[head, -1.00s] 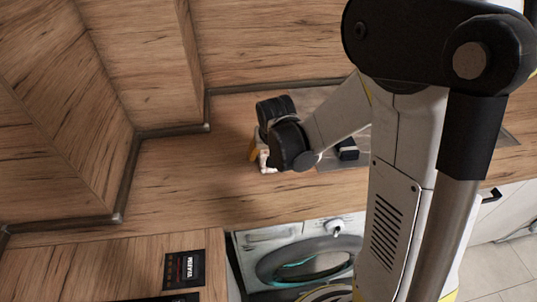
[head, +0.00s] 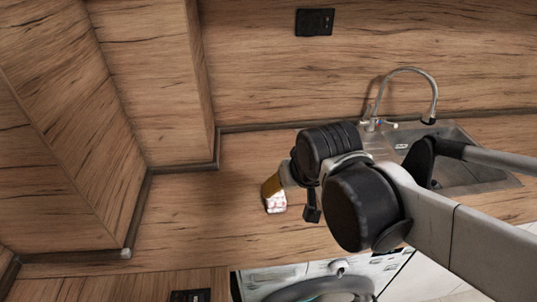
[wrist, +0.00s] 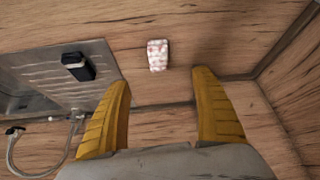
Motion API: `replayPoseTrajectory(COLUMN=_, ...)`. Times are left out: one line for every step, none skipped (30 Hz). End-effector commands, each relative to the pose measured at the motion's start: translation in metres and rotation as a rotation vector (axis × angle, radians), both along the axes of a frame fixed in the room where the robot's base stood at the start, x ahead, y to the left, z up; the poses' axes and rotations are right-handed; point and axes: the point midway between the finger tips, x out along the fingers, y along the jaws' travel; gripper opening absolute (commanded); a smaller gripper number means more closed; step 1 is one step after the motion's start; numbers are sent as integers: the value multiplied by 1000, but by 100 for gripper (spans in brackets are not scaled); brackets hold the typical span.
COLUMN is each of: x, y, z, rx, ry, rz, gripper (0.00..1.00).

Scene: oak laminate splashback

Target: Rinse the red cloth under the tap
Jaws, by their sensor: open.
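A small cloth-like item (head: 275,204), whitish with a pink-red pattern, lies on the wooden counter; no plain red cloth shows. It is also in the wrist view (wrist: 158,55), just beyond and between my fingertips. My gripper (wrist: 161,76) is open and empty, its yellow fingers wide apart. In the head view my gripper (head: 271,186) is close to the item and hides part of it; I cannot tell if they touch. The curved metal tap (head: 408,72) stands behind the sink (head: 470,150). In the wrist view the tap (wrist: 76,125) is at lower left.
A black object (wrist: 77,66) lies on the ribbed drainboard (wrist: 55,55) beside the sink basin. A wooden wall corner (head: 180,100) bounds the counter at the left. A black socket (head: 315,22) is on the splashback. A washing machine (head: 300,275) is below. Counter left of the item is clear.

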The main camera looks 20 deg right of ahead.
Motion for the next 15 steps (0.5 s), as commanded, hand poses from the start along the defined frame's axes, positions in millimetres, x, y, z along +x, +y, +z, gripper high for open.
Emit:
replayPoseTrajectory(x=-15, y=1, z=5, rx=-2, ry=-18, rz=13, gripper=75)
replayPoseTrajectory(x=-22, y=1, z=7, rx=-3, ry=-28, rz=21, gripper=75)
replayPoseTrajectory(x=-30, y=2, z=10, rx=-5, ry=-42, rz=32, gripper=75)
replayPoseTrajectory(x=-35, y=2, z=11, rx=-7, ry=-50, rz=38, gripper=75)
replayPoseTrajectory(x=-40, y=3, z=12, rx=-8, ry=-58, rz=45, gripper=75)
replayPoseTrajectory(x=-45, y=3, z=13, rx=-10, ry=-67, rz=52, gripper=75)
replayPoseTrajectory(x=-48, y=3, z=14, rx=-12, ry=-73, rz=56, gripper=75)
replayPoseTrajectory(x=-50, y=4, z=14, rx=-12, ry=-77, rz=58, gripper=75)
replayPoseTrajectory(x=-53, y=4, z=14, rx=-13, ry=-81, rz=62, gripper=75)
replayPoseTrajectory(x=-54, y=4, z=15, rx=-13, ry=-84, rz=63, gripper=75)
replayPoseTrajectory(x=-55, y=4, z=15, rx=-14, ry=-85, rz=65, gripper=75)
replayPoseTrajectory(x=-55, y=4, z=15, rx=-14, ry=-87, rz=66, gripper=75)
replayPoseTrajectory(x=-55, y=4, z=15, rx=-14, ry=-87, rz=66, gripper=75)
replayPoseTrajectory(x=-55, y=4, z=15, rx=-14, ry=-88, rz=66, gripper=75)
replayPoseTrajectory(x=-55, y=4, z=15, rx=-14, ry=-87, rz=66, gripper=75)
